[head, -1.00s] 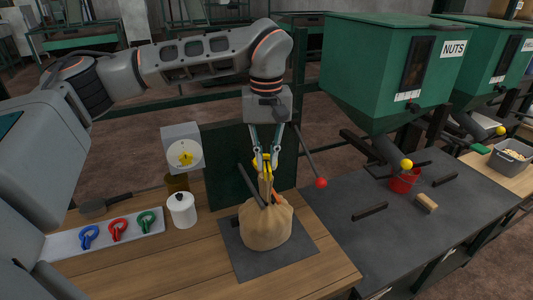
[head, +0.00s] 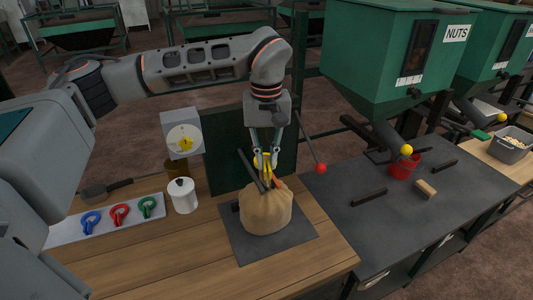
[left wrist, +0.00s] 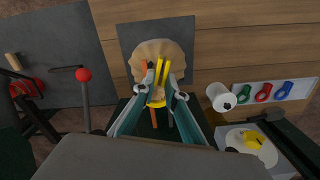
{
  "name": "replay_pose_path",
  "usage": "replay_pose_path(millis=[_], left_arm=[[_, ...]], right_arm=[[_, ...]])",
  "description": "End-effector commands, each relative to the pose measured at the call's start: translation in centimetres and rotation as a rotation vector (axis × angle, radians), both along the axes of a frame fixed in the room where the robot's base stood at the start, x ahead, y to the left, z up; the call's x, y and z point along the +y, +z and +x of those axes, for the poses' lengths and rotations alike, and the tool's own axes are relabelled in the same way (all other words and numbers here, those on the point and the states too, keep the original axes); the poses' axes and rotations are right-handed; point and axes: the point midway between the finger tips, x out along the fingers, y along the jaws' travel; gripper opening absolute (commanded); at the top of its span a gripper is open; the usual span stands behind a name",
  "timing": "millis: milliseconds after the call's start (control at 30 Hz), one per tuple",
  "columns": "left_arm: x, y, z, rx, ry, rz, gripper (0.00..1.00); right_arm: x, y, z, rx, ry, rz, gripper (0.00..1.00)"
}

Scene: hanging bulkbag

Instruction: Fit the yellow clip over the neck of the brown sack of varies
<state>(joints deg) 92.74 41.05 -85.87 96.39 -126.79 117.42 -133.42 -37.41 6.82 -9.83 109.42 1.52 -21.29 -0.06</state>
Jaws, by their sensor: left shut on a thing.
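The brown sack (head: 266,212) stands on a dark mat on the wooden bench. Its gathered neck points up and is partly hidden by the fingers. My left gripper (head: 264,160) points down over the neck and is shut on the yellow clip (head: 262,167). The clip is at the neck, close above the sack's body. In the left wrist view the clip (left wrist: 156,101) shows between the fingertips, with the sack (left wrist: 160,52) just beyond. I cannot tell whether the clip is around the neck or only beside it. My right gripper is not in view.
Dark bars (head: 250,171) stand close beside the neck. A red-knobbed lever (head: 320,168) is to the right. A tray (head: 62,237) with blue, red and green clips, a white canister (head: 183,196) and a scale (head: 181,138) are left. Bare bench lies in front.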

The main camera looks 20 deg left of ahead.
Motion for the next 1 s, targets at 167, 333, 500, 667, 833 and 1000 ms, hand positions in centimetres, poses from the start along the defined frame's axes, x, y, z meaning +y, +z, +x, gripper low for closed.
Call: replay_pose_path(millis=[167, 333, 500, 667, 833, 1000], left_arm=[[0.0, -0.8, 0.0, -0.001, 0.0, 0.001, 0.01], [0.0, -1.6, 0.0, 0.0, 0.001, 0.0, 0.01], [0.0, -2.4, 0.0, 0.0, 0.0, 0.0, 0.01], [0.0, -3.1, 0.0, 0.0, 0.0, 0.0, 0.01], [0.0, -3.8, 0.0, -0.001, 0.001, 0.001, 0.01], [0.0, -4.3, 0.0, -0.001, 0.0, 0.001, 0.01]], right_arm=[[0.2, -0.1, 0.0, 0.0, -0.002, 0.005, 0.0], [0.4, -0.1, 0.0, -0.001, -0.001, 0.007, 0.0], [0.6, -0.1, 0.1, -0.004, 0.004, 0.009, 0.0], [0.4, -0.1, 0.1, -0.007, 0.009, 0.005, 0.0], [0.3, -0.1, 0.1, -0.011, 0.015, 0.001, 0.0], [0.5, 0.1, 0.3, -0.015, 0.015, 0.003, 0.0]])
